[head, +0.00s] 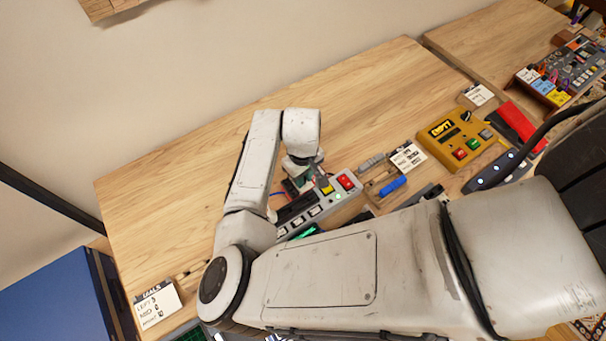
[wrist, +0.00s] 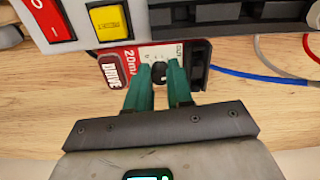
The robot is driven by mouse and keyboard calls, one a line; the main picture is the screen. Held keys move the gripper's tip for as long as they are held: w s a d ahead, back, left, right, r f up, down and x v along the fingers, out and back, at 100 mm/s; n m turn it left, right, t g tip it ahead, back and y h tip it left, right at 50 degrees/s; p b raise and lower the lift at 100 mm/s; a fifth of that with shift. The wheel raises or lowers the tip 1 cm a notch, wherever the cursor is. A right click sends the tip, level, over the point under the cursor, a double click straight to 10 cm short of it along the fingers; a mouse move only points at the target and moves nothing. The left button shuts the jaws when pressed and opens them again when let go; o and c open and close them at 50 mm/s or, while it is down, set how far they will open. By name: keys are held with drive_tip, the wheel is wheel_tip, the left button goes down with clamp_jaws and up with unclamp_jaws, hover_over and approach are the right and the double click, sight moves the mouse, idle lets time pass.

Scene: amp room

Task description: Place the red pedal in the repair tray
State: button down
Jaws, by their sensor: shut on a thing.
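My gripper (wrist: 159,72) has its green fingers closed around a small black knob on a red and white pedal (wrist: 118,73) marked DRIVE. The pedal lies partly under the edge of a grey box in the wrist view, and I cannot tell whether the two touch. In the head view my gripper (head: 306,172) is beside the grey switch box (head: 345,196), and its fingers and the pedal are mostly hidden. I cannot make out the repair tray for certain; a green gridded surface (head: 190,335) shows at the bottom edge.
The grey box has a red switch (wrist: 47,14) and a yellow button (wrist: 109,23). A blue cable (wrist: 250,75) runs to the right. A yellow box (head: 455,138), cards and a red wedge-shaped object (head: 517,124) lie right. The bench's back left is clear.

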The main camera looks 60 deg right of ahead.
drive_tip(key=shift+f, duration=0.1)
drive_tip(key=c, duration=1.4)
unclamp_jaws()
drive_tip(key=o, duration=0.4)
